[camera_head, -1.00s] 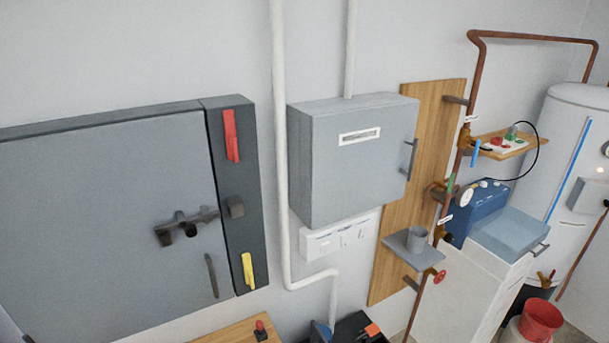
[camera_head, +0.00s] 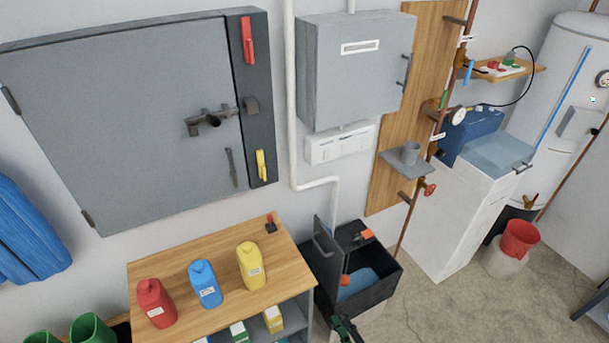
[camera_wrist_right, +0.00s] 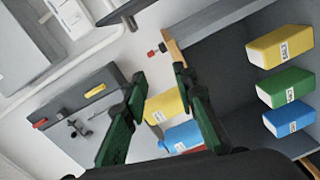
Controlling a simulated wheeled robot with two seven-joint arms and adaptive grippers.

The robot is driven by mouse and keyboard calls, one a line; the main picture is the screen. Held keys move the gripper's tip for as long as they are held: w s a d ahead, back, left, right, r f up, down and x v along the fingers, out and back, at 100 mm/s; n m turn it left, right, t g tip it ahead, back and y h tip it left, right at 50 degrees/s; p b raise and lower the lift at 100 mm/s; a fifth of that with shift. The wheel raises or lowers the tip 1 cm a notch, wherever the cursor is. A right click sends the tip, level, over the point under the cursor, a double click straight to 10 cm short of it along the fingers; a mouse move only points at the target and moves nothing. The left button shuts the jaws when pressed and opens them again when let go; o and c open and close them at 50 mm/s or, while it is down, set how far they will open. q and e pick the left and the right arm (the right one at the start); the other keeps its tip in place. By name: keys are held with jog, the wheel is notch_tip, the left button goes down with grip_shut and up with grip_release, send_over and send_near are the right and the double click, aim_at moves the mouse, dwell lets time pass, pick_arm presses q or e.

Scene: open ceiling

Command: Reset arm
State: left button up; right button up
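My right gripper (camera_head: 345,328) shows at the bottom of the head view, in front of the black bin; only its dark green tip part is in sight there. In the right wrist view my right gripper (camera_wrist_right: 158,110) has its two green fingers spread apart, with nothing between them but the background. My left gripper is not in either view.
A wooden-topped shelf (camera_head: 215,312) bears a red jug (camera_head: 155,303), a blue jug (camera_head: 205,285) and a yellow jug (camera_head: 251,266). A black open bin (camera_head: 385,285) stands beside it. A grey wall cabinet (camera_head: 120,125) hangs above.

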jog(key=s+d+f+m+g+h, duration=0.1)
jog(key=d+f+m+h, duration=0.15)
jog(key=f, duration=0.75)
jog(key=s+d+f+m+g+h, duration=0.1)
jog(key=d+f+m+g, duration=0.2)
jog(key=f, duration=0.6)
jog(key=s+d+f+m+g+h, duration=0.1)
jog(key=s+d+f+m+g, duration=0.3)
jog(key=f, duration=0.6)
jog(key=s+d+f+m+t+h, duration=0.1)
jog(key=s+d+f+h, duration=0.1)
jog(key=s+d+f, duration=0.6)
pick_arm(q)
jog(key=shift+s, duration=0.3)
pick_arm(e)
jog(key=s+d+f+m+g, duration=0.2)
jog(key=s+f, duration=0.4)
jog(key=s, duration=0.5)
jog(key=s+d+f+m+g+h, duration=0.1)
jog(key=s+d+f+m+g, duration=0.1)
jog(key=s+f, duration=0.5)
jog(key=s+d+f+m+g, duration=0.2)
jog(key=s+f+m+g, duration=0.2)
jog(key=s, duration=1)
notch_tip(320, 180, down, 2)
jog(key=shift+s+f+m, duration=0.2)
jog(key=shift+s+m, duration=0.15)
jog(key=shift+s, duration=0.05)
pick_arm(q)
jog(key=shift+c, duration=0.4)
